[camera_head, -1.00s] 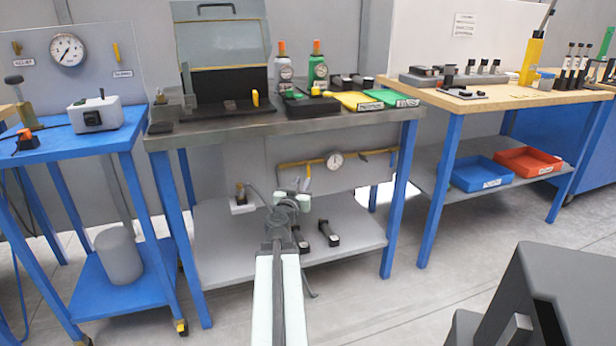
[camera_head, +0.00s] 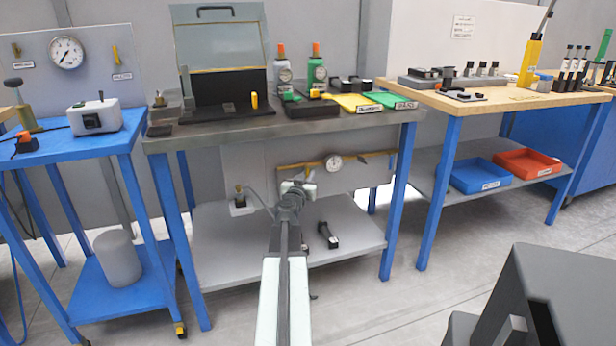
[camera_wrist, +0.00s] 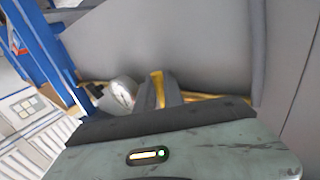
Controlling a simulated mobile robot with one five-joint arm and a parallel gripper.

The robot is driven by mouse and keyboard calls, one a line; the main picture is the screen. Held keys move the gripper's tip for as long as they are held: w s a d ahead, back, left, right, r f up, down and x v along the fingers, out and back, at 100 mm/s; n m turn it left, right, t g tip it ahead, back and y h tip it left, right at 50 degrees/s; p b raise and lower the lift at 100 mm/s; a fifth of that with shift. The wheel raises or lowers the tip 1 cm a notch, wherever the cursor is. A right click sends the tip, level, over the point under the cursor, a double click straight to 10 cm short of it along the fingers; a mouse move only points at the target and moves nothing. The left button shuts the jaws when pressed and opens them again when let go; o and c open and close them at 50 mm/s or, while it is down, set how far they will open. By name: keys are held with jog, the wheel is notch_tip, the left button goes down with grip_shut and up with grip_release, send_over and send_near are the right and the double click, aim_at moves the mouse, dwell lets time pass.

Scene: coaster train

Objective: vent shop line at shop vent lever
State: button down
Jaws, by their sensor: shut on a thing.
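The shop vent lever, a small yellow handle, shows in the wrist view (camera_wrist: 157,86) between my dark gripper fingers. It stands on a yellow pipe (camera_head: 290,165) under the middle bench. A round white gauge (camera_head: 333,162) sits on that pipe just right of my gripper; it also shows in the wrist view (camera_wrist: 123,91). My gripper (camera_head: 298,186) reaches under the bench top and is shut on the lever. In the head view my gripper hides most of the lever. The gauge reading is too small to tell.
The middle bench top (camera_head: 215,130) overhangs the pipe. Its lower shelf (camera_head: 230,262) lies below my arm, with a dark-handled object (camera_head: 328,235) on it. A blue cart (camera_head: 85,150) stands left, a wooden-topped bench (camera_head: 500,103) right. The floor between the benches is clear.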

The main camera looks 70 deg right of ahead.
jog(key=m+y+p, duration=0.1)
jog(key=p, duration=0.1)
jog(key=w+m+y+p, duration=0.1)
jog(key=p, duration=0.1)
jog(key=a+m+y+p, duration=0.1)
jog(key=m+p, duration=0.1)
jog(key=shift+w+a+r+t+p, duration=0.1)
jog(key=shift+w+r+t+p, duration=0.05)
jog(key=shift+r+t+p, duration=0.2)
jog(key=shift+f, duration=0.15)
dwell(0.4)
jog(key=c, duration=1.7)
grip_release()
jog(key=shift+c, duration=0.2)
jog(key=p+v, duration=0.2)
jog(key=v, duration=0.6)
